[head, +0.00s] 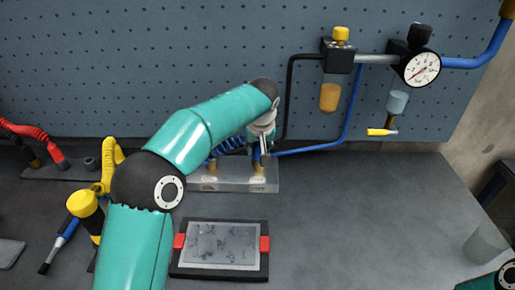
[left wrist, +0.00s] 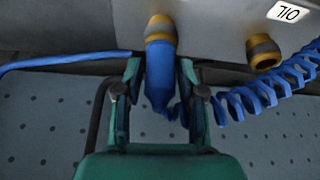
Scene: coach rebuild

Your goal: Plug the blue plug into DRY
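The blue plug (left wrist: 160,75) stands between my left gripper's fingers in the left wrist view, its end meeting a brass socket (left wrist: 161,28). How deep it sits cannot be told. My left gripper (left wrist: 160,78) straddles the plug, with narrow gaps on both sides, so it looks open. The other brass socket (left wrist: 264,52), by the OIL label (left wrist: 288,12), is empty. In the head view the left gripper (head: 262,135) is over the right end of the grey socket block (head: 233,187), where the right label (head: 258,180) seems to read DRY. My right gripper is out of view.
A coiled blue hose (left wrist: 248,101) runs beside the gripper. A tablet (head: 221,246) with red grips lies in front of the block. A pegboard (head: 180,60) with a gauge (head: 421,68) stands behind. A clear cup (head: 485,243) is at the right; the bench between is free.

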